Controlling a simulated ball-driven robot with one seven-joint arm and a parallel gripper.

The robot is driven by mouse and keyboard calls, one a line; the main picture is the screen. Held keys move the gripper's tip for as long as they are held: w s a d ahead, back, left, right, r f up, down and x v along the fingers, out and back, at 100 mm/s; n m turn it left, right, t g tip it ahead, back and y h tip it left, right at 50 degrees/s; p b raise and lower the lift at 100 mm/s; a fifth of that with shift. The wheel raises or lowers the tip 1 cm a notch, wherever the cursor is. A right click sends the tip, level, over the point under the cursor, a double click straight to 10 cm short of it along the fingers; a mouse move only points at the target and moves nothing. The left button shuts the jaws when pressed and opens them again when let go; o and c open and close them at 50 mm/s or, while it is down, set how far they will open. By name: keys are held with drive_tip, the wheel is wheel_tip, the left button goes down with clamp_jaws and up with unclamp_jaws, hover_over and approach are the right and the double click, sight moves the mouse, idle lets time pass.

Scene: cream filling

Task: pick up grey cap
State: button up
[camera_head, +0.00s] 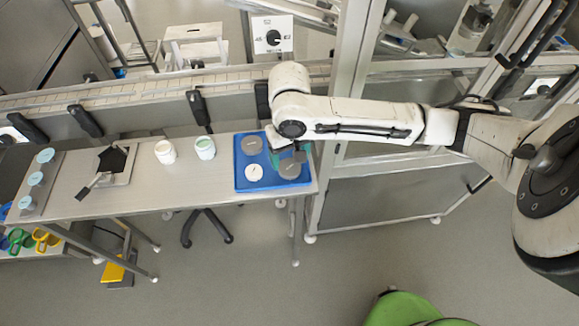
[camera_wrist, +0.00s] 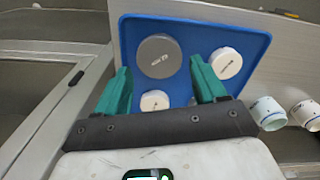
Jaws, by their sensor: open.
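A grey cap (camera_head: 290,168) lies on the front right of the blue tray (camera_head: 306,183), partly covered by my gripper in the head view. My gripper (camera_head: 286,155) is over the tray's right side. In the wrist view its green fingers (camera_wrist: 160,76) are spread and empty, with the grey cap showing between and beyond their tips. I cannot tell the height left between tips and cap.
A white cap (camera_head: 254,172) lies beside the grey one, also in the wrist view (camera_wrist: 227,63). A smaller pale cap (camera_wrist: 155,100) shows between the fingers. Two jars (camera_head: 165,152) (camera_head: 205,148) stand left of the tray. A conveyor (camera_head: 150,95) runs behind the table.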

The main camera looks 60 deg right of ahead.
sight(290, 167)
drive_tip(key=shift+f, duration=1.8)
drive_tip(key=shift+c, duration=0.5)
drive_tip(key=c, duration=0.6)
